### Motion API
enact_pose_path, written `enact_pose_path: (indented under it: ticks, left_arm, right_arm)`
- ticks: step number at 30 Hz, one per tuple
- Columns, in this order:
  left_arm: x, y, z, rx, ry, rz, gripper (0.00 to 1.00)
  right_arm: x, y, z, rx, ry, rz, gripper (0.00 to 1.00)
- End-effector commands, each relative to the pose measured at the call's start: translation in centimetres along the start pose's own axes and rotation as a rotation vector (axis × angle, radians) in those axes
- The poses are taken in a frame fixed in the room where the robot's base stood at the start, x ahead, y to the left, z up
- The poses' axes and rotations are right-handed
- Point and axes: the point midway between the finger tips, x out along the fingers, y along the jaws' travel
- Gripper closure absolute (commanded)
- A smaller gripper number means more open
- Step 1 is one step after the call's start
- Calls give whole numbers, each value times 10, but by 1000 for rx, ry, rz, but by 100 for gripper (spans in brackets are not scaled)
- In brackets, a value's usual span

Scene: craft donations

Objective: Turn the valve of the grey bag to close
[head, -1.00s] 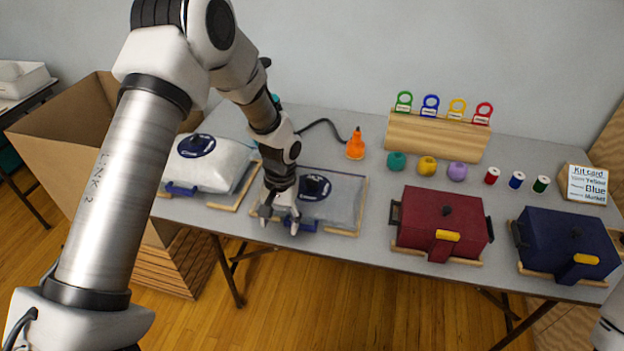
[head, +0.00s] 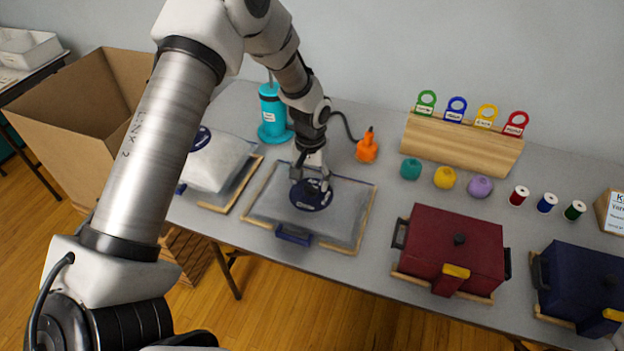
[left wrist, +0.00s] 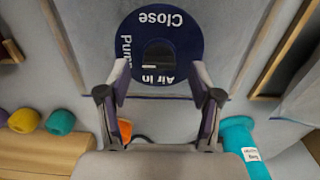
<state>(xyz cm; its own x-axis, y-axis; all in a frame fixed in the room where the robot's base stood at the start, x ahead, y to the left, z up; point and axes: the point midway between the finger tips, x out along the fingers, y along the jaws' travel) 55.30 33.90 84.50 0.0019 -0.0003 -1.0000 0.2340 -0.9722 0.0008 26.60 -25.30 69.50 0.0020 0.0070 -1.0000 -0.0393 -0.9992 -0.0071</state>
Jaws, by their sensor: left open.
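The grey bag (head: 262,205) lies flat on a wooden-edged frame on the table, with a blue clip (head: 293,235) at its front edge. Its valve is a dark blue round dial (left wrist: 190,40) with a black knob (left wrist: 158,53) in the middle. The dial reads "Close", "Pump" and "Air In". A faint pale mark shows on the knob's "Air In" side. My left gripper (head: 312,182) is over the valve and partly hides it in the head view. In the left wrist view its open fingers (left wrist: 160,78) are apart with nothing between them, near the dial's "Air In" edge.
Another pale bag (head: 222,163) lies to the left. A teal pump (head: 272,115) and an orange tool (head: 367,149) stand behind. A red box (head: 455,245) and a blue box (head: 580,285) stand to the right. A large cardboard box (head: 60,130) stands beside the table.

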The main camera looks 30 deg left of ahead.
Motion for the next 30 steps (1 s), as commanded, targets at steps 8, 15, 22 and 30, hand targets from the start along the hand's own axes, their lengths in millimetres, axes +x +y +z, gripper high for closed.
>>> enact_pose_path:
  ticks: [8,15,22,30]
  left_arm:
    - [17,0,0,1,2,0,35]
    - [17,0,0,1,1,0,85]
    - [17,0,0,2,1,0,96]
    - [16,0,0,52,1,0,96]
  right_arm:
    - [-1,0,0,0,1,0,2]
    - [-1,0,0,0,1,0,2]
    - [-1,0,0,0,1,0,2]
    - [-4,0,0,0,1,0,2]
